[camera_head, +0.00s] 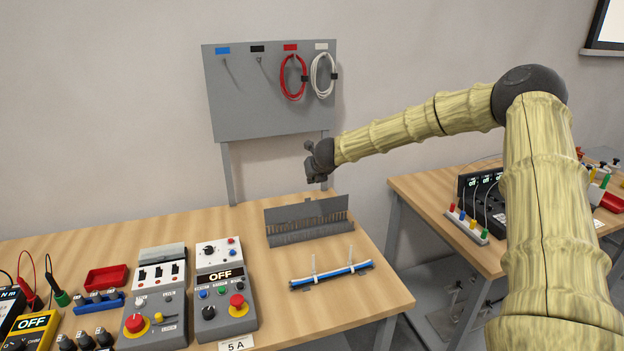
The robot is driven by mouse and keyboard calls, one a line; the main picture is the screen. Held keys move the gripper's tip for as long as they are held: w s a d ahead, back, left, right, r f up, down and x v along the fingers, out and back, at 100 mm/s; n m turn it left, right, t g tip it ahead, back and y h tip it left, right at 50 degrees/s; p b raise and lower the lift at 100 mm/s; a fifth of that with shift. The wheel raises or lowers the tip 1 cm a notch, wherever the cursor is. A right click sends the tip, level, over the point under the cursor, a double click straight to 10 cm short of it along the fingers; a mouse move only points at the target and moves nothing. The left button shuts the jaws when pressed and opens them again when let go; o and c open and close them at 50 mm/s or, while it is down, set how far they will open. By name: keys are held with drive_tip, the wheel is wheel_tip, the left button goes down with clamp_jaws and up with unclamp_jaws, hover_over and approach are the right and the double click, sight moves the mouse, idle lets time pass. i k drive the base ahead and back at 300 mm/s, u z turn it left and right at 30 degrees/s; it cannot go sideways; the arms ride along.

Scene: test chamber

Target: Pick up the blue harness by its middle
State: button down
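The blue harness (340,273) lies on the wooden table near its right end. It is a thin blue bundle with some white along it, running left to right, with two white upright pieces standing at it. My gripper (316,172) is at the end of my yellowish arm, above the back part of the table. It is dark, small in the picture, and well above and behind the harness, apart from it. Its fingers are too small to tell whether they are open or shut. I see nothing hanging from it.
A grey comb-like rack (308,222) stands behind the harness. Control boxes with an OFF display (222,275) stand to the left. A grey board (262,105) with red and white cable coils rises behind. A second table (425,203) with equipment is at right.

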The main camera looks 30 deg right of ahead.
sight(304, 283)
drive_tip(key=k, duration=1)
